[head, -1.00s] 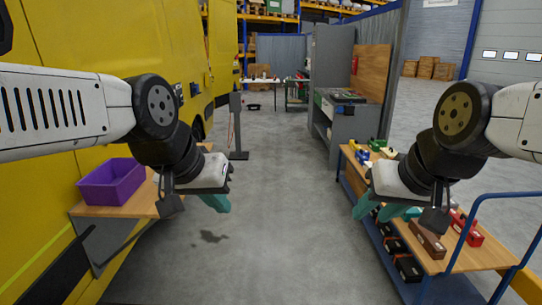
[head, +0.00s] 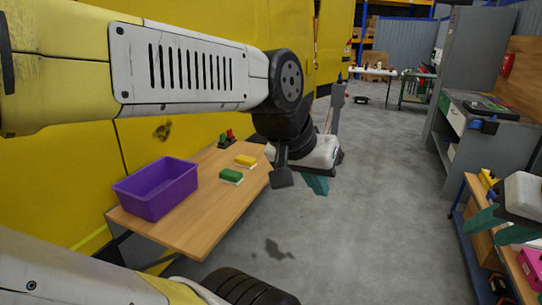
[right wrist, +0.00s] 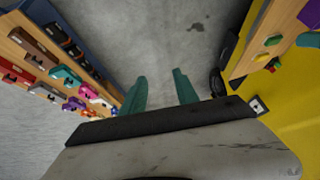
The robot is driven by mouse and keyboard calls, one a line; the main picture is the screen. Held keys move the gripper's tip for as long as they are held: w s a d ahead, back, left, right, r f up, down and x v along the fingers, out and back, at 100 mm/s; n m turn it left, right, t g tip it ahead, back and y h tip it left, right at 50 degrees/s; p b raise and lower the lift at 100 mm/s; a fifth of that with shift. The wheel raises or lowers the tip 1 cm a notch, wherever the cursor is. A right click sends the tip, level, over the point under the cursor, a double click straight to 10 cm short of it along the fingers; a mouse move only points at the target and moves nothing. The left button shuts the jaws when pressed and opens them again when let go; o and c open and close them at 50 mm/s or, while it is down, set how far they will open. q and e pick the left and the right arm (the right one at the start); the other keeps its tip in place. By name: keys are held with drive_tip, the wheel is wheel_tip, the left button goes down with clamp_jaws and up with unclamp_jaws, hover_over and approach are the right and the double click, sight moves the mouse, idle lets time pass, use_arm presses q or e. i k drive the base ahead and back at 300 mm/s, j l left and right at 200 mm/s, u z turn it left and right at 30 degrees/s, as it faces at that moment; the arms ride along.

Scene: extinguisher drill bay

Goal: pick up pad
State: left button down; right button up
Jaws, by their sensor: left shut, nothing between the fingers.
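A green pad (head: 231,177) with a white underside lies on the wooden table (head: 198,232) at the left. A yellow pad (head: 246,161) with a white underside lies just behind it. My left gripper (head: 318,186) is shut and empty, to the right of the pads, beyond the table's right edge and touching neither. My right gripper (head: 482,228) is at the right edge of the head view, far from the pads. In the right wrist view its teal fingers (right wrist: 161,88) are apart with only floor showing between them.
A purple bin (head: 157,188) stands on the table left of the pads. Small red and green items (head: 226,138) stand behind. The yellow vehicle wall (head: 180,140) borders the table. A shelf of colored items (right wrist: 62,65) shows in the right wrist view. The middle floor is clear.

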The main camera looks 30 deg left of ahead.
sight(248, 163)
drive_tip(key=i+u, duration=0.5)
drive_tip(key=u, duration=0.2)
drive_tip(key=i+l+u, duration=0.1)
drive_tip(key=i+u, duration=0.15)
drive_tip(key=u, duration=0.15)
drive_tip(key=i+u, duration=0.25)
drive_tip(key=u, duration=0.2)
drive_tip(key=i+l+u, duration=0.1)
drive_tip(key=i+u, duration=0.2)
drive_tip(key=u, duration=0.15)
drive_tip(key=i+l+u, duration=0.15)
drive_tip(key=u, duration=0.35)
drive_tip(key=i+l, duration=0.05)
drive_tip(key=i, duration=0.05)
